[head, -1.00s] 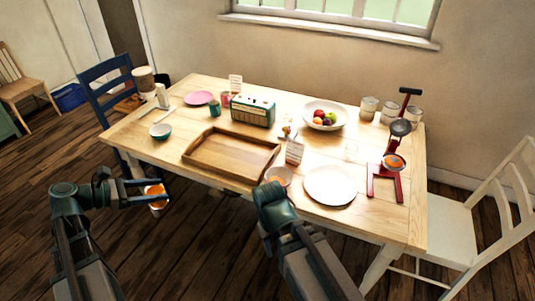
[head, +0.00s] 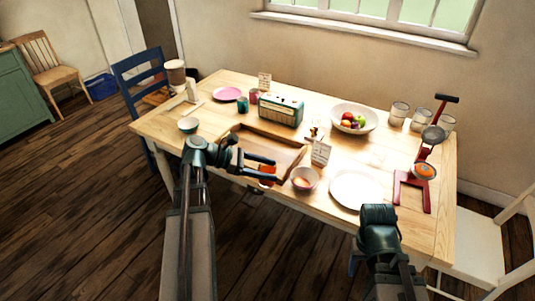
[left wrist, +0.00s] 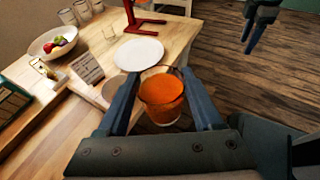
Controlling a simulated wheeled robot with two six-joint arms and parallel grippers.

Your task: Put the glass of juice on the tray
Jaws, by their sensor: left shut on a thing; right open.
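My left gripper (head: 272,168) is shut on the glass of orange juice (left wrist: 162,92). The glass is upright between the two fingers in the left wrist view, and partly hidden by them in the head view. The wooden tray (head: 272,131) lies on the table, partly covered by my left arm and gripper. In the head view the glass overlaps the tray's front part; its height above it is hard to tell. My right gripper (left wrist: 257,24) is open and empty, away from the table's front edge.
A small bowl (head: 305,180) stands just right of the tray, with a white plate (head: 355,189) beyond it. A card (head: 321,152) and a radio (head: 281,109) stand behind. A fruit bowl (head: 354,118) and a red stand (head: 412,190) are further right.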

